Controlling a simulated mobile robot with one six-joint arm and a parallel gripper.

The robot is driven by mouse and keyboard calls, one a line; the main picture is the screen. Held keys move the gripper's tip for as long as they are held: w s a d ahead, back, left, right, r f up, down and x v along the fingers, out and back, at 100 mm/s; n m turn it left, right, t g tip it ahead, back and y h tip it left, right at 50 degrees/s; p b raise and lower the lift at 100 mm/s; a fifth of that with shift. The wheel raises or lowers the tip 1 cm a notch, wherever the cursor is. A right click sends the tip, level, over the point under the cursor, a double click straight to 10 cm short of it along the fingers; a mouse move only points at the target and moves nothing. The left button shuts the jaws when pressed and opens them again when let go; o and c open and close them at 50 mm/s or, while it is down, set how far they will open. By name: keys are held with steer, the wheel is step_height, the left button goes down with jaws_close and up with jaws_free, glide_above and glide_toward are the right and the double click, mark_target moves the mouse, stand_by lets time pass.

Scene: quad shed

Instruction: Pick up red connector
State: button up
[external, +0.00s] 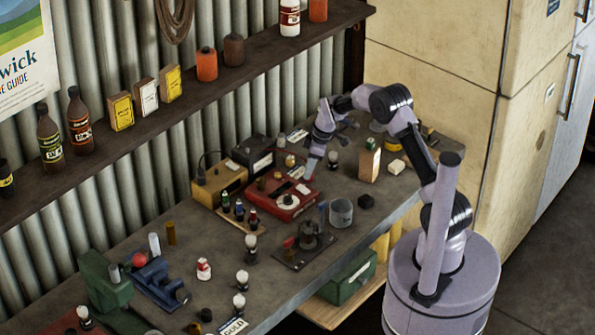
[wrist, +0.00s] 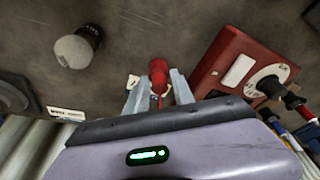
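A red connector (wrist: 158,73) shows in the wrist view, small and roughly cylindrical, close to a grey-brown bench surface. My gripper (wrist: 158,84) has one pale finger on each side of it, with a narrow gap visible. The fingers look open, and the connector sits between or just beyond the tips. In the external view my gripper (external: 307,176) points down at the back of the bench, beside the red box. The connector cannot be made out there, as the gripper covers that spot.
A red instrument box (wrist: 232,68) with a dial stands close on the right in the wrist view; it also shows in the external view (external: 268,202). A bulb (wrist: 75,49) lies to the left. A yellow box (external: 215,184) and a metal can (external: 341,212) stand near.

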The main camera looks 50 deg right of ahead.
jaws_close()
